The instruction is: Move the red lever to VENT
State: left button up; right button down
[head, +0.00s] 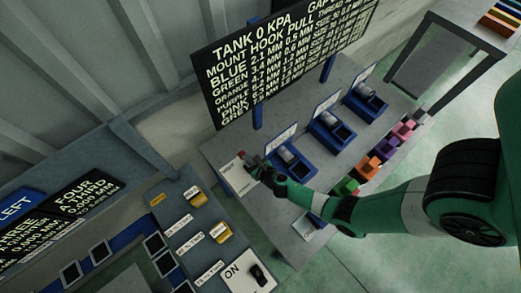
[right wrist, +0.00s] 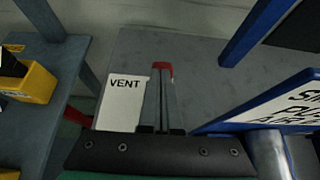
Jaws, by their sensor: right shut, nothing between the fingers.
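The red lever (head: 241,154) is small in the head view, at the left end of the grey table. In the right wrist view its red end (right wrist: 162,67) shows just beyond my fingertips; the rest is hidden. The white plate marked VENT (right wrist: 122,103) lies left of the fingers there, and is also in the head view (head: 232,176). My right gripper (head: 252,163) is shut and empty, close by the red end; in the wrist view its fingers (right wrist: 161,80) point at it. Whether they touch it, I cannot tell. My left gripper is out of view.
Blue holders with grey cylinders (head: 333,128) stand along the table, right of the lever. A row of coloured blocks (head: 369,167) lies at its front edge. A sign board (head: 290,62) on blue posts rises behind. A panel with yellow parts (head: 195,196) is at left.

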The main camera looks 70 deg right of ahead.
jog(key=shift+w+d, duration=0.4)
jog(key=shift+w, duration=0.2)
jog(key=shift+f, duration=0.25)
notch_tip(320, 180, up, 10)
jog(key=s+a+p, duration=0.1)
jog(key=s+p, duration=0.1)
jog(key=p, duration=0.8)
jog(key=shift+w+a, duration=0.1)
jog(key=shift+a, duration=0.05)
